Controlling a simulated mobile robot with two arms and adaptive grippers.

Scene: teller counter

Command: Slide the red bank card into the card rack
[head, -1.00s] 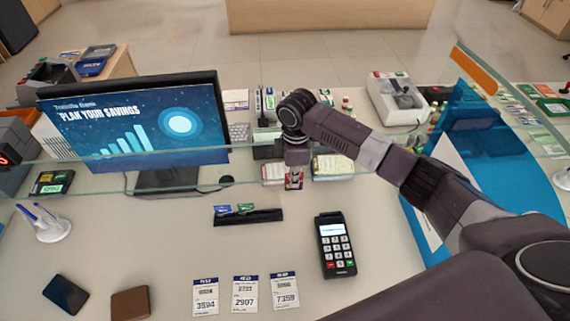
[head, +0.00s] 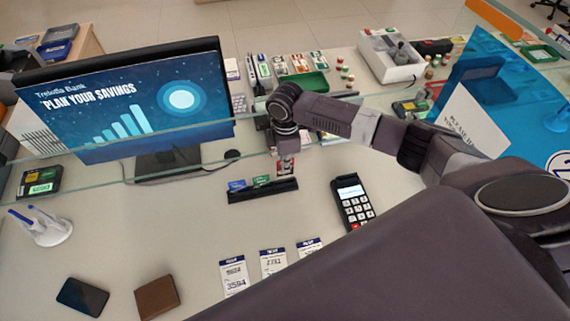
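The card rack (head: 264,192) is a long black strip on the counter. A blue card (head: 237,185) and a green card (head: 261,181) stand in its left and middle parts. My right gripper (head: 287,157) points down at the rack's right end. It appears shut on the red bank card (head: 286,168), which shows small and upright below the fingers. The card's lower edge is close to the rack's right part; I cannot tell whether it is in a slot. The fingers are small and partly hidden by the wrist. My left gripper is out of view.
A glass partition edge (head: 110,158) crosses the counter behind the rack. A monitor (head: 130,100) stands at the left, a card terminal (head: 353,201) to the right of the rack. Number slips (head: 273,263), a brown wallet (head: 157,297) and a phone (head: 82,297) lie in front.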

